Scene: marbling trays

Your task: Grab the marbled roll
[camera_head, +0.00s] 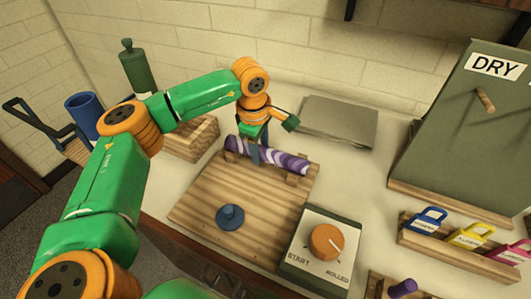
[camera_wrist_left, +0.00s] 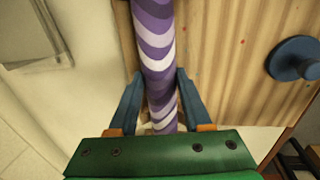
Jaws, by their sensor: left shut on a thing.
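The marbled roll (camera_head: 280,160) is a purple and white striped cylinder lying at the back of a wooden board (camera_head: 200,209), over wooden supports. It also shows in the left wrist view (camera_wrist_left: 155,40), running up from between the fingers. My left gripper (camera_head: 254,154) reaches down onto the roll left of its middle. In the left wrist view its blue fingers (camera_wrist_left: 158,98) stand one on each side of the roll, shut on it. The part of the roll behind the gripper is hidden in the head view. My right gripper is not in view.
A blue knob (camera_head: 230,216) stands on the board. A dial box (camera_head: 322,246) with an orange knob is at the front right. A grey slab (camera_head: 338,120) lies behind. A green DRY panel (camera_head: 460,130) and colored tags (camera_head: 428,220) stand at right.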

